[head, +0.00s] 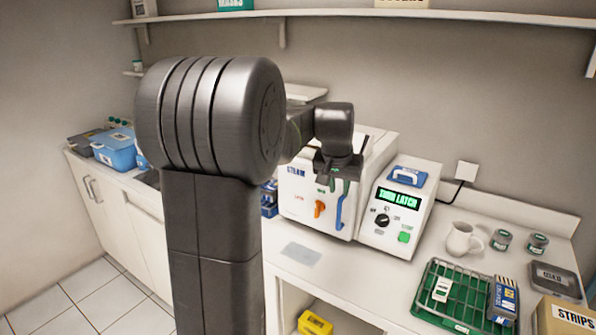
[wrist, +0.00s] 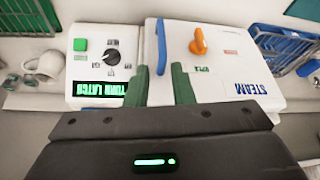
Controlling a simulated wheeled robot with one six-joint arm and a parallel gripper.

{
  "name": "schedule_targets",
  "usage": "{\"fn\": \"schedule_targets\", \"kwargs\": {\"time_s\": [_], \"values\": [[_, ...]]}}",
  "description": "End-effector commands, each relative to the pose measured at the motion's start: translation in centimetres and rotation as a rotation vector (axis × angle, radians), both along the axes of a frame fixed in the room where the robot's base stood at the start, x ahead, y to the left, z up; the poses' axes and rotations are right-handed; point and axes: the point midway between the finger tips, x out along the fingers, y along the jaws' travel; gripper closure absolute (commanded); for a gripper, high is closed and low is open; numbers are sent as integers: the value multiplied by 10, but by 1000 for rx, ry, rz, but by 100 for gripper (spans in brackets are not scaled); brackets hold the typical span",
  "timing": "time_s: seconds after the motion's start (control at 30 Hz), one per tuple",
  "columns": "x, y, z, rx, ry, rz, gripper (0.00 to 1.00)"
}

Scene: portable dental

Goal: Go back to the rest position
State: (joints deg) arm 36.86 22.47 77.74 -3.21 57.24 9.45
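My gripper (head: 337,180) is in front of the upper part of the white steam unit (head: 300,205). In the wrist view, which is upside down, its two green fingers (wrist: 162,82) stand apart with nothing held between them. The unit's blue handle (head: 341,206) hangs upright just below the fingers in the head view. In the wrist view, the handle (wrist: 161,45) ends near the gap between the fingertips, with space on both sides. An orange knob (head: 319,208) is left of the handle. My arm hides part of the counter and the unit's left side.
A control box (head: 376,232) reading "TURN LATCH" stands right of the unit. Further right are a white jug (head: 462,240), jars, a green rack (head: 452,312) and a strips box (head: 566,318). A shelf (head: 450,14) runs above. A blue box (head: 113,150) sits far left.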

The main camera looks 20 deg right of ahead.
Motion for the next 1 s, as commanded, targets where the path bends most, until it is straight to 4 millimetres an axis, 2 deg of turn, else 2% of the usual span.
{"fn": "schedule_targets", "kwargs": {"time_s": [0.17, 0.5, 0.7, 0.83, 1.0], "values": [[5, -5, -20, 4, 6, 0, 78], [24, -22, -82, 4, 7, 2, 78], [32, -30, -110, 4, 6, 2, 78], [36, -33, -121, 3, 5, 2, 78], [37, -33, -126, 1, 3, 3, 78]]}}
